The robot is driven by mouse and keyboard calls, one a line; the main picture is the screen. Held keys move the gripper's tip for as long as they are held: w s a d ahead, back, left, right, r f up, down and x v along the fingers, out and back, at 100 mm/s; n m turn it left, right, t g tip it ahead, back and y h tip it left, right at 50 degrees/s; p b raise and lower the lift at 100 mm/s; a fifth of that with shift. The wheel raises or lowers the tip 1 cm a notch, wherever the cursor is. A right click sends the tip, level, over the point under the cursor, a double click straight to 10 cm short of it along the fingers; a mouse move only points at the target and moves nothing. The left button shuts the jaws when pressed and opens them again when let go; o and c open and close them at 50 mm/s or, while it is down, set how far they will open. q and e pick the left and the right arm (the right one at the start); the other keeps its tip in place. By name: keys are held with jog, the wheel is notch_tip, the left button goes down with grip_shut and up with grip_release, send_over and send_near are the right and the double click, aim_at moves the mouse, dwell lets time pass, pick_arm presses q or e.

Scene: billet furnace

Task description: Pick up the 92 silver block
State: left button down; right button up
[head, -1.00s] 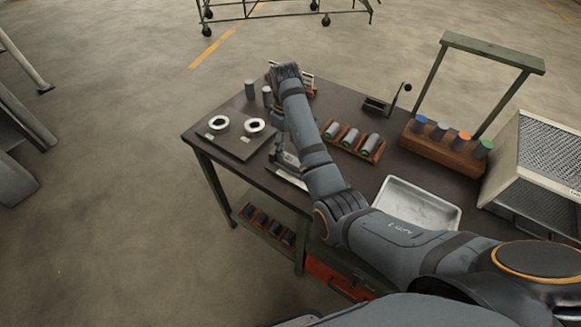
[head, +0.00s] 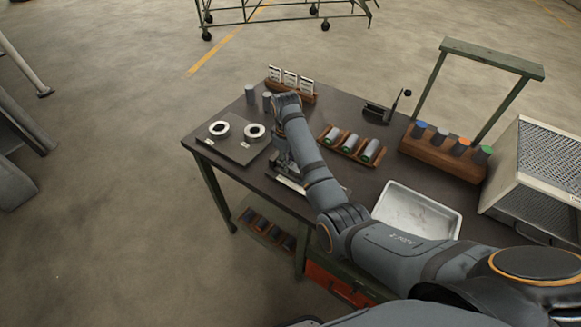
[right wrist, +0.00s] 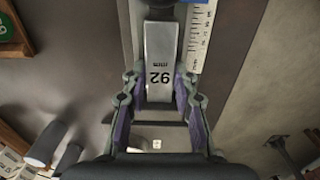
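The silver block (right wrist: 161,65) marked "92 mm" shows in the right wrist view, upside down in the picture. It lies on a grey bar-like fixture beside a white ruler strip (right wrist: 198,35). My right gripper (right wrist: 161,85) is open, with one finger on each side of the block's near part. Small gaps seem to show between the fingers and the block. In the head view my right gripper (head: 284,160) is over the table's left middle, partly hidden by its own arm, and the block cannot be made out there. My left gripper is not in view.
On the dark table (head: 345,108) are a plate with two white rings (head: 219,129), grey cylinders (head: 250,93), a card holder (head: 290,85), a wooden rack of cylinders (head: 351,142), a white tray (head: 417,209), a rack with coloured caps (head: 441,148) and a mesh box (head: 540,165).

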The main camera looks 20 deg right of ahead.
grip_shut()
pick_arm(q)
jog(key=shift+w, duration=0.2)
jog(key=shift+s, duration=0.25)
pick_arm(e)
jog(key=shift+r, duration=0.15)
